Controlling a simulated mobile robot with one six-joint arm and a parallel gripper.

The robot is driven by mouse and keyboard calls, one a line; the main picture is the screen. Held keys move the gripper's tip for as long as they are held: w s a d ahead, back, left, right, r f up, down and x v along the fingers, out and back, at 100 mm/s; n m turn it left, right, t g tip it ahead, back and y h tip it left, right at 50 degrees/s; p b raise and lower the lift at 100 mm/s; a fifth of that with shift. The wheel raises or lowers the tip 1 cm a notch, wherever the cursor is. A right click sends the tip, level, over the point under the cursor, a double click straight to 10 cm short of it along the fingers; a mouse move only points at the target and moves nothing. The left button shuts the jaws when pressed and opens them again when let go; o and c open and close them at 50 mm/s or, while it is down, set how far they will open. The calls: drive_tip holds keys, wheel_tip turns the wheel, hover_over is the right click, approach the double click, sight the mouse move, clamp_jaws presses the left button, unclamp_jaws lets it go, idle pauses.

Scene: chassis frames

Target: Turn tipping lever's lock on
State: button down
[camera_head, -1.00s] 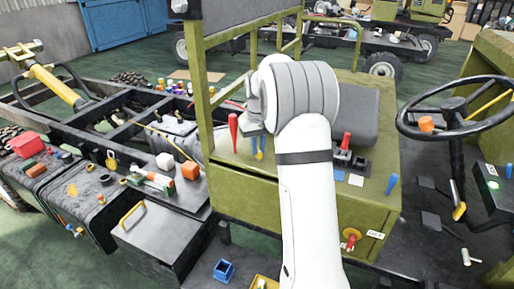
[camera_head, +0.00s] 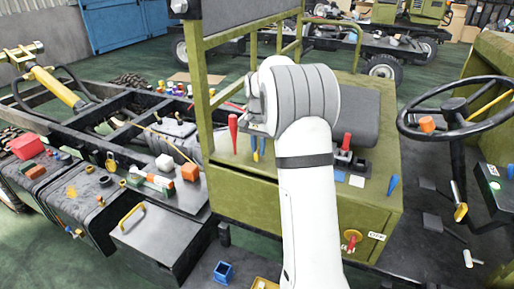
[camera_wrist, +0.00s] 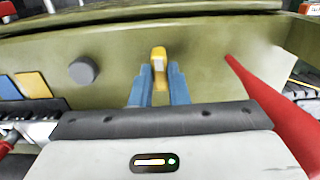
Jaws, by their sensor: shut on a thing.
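My gripper (camera_wrist: 159,92) has two blue fingers, seen in the wrist view closed around a small yellow lever (camera_wrist: 159,55). The yellow piece stands up between the fingertips, in front of an olive-green panel. In the head view my gripper (camera_head: 258,146) reaches down to the green box top, and the yellow lever (camera_head: 256,156) shows at the blue fingers. A red lever (camera_head: 233,132) stands just left of it, and in the wrist view the red lever (camera_wrist: 285,112) is on the right. The lever's base is partly hidden, and I cannot read whether the lock is on.
A grey round knob (camera_wrist: 83,71) is left of the fingers in the wrist view. The green box (camera_head: 235,185) carries a black seat pad and a red-handled control (camera_head: 346,142). A green upright frame (camera_head: 204,90) is close to my arm. A steering wheel (camera_head: 460,108) is at right.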

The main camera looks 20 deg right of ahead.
sight(258, 150)
idle(0.6)
drive_tip(key=c, duration=1.4)
unclamp_jaws()
wheel_tip(258, 150, up, 7)
drive_tip(key=shift+r+b, duration=0.2)
drive_tip(key=shift+b, duration=0.4)
drive_tip(key=shift+r, duration=0.2)
